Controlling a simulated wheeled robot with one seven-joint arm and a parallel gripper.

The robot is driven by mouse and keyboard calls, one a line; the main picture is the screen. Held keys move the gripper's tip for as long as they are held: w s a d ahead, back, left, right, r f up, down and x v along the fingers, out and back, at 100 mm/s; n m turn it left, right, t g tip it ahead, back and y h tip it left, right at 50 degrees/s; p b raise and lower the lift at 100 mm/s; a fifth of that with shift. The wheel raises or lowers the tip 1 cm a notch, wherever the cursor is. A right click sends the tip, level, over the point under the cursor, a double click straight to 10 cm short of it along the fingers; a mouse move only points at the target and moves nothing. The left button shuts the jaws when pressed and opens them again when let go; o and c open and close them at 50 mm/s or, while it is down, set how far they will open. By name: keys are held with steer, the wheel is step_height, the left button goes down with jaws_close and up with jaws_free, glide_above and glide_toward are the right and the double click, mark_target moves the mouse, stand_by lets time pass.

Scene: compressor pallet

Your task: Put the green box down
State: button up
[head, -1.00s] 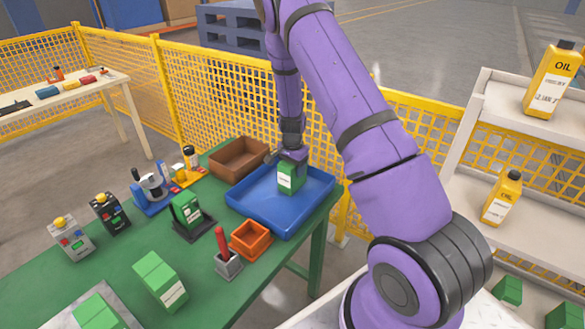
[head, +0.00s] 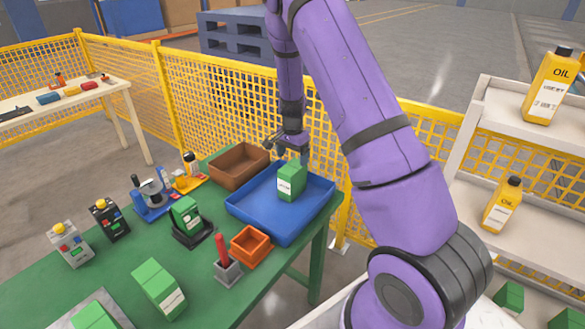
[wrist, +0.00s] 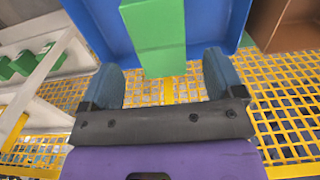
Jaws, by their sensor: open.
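The green box (head: 291,183) with a white label stands upright in the blue tray (head: 249,208), toward its right side. My gripper (head: 287,146) is open at the box's far upper side, its fingers spread and holding nothing. In the wrist view the green box (wrist: 156,35) lies ahead of the gap between the two fingers (wrist: 164,68), with visible space on both sides. The blue tray also shows in the wrist view (wrist: 214,22). The box's underside is hidden in the head view.
A brown bin (head: 238,165) adjoins the tray's back left. An orange bin (head: 251,245), a red-handled tool in a holder (head: 226,262) and another green box in a black stand (head: 187,216) are nearby. Yellow mesh fence (head: 330,145) runs close behind the table.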

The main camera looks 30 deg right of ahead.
step_height(320, 180, up, 4)
steer(key=s+a+r+n+t, duration=0.1)
steer(key=s+a+r+n, duration=0.2)
steer(key=r, duration=0.4)
steer(key=s+a+r+n+t+y, duration=0.1)
steer(key=s+a+r, duration=0.35)
steer(key=r, duration=0.35)
steer(key=s+a+r+n, duration=0.2)
steer(key=s+r, duration=0.3)
steer(key=r, duration=0.2)
steer(key=s+a+r+n+t, duration=0.1)
steer(key=s+a+r+n, duration=0.2)
steer(key=s, duration=0.8)
steer(key=s+a+r+n+t+h, duration=0.1)
steer(key=s+r+n, duration=0.4)
steer(key=s, duration=0.6)
steer(key=shift+a+r+t, duration=0.15)
steer(key=shift+a+t, duration=0.45)
steer(key=shift+a, duration=0.35)
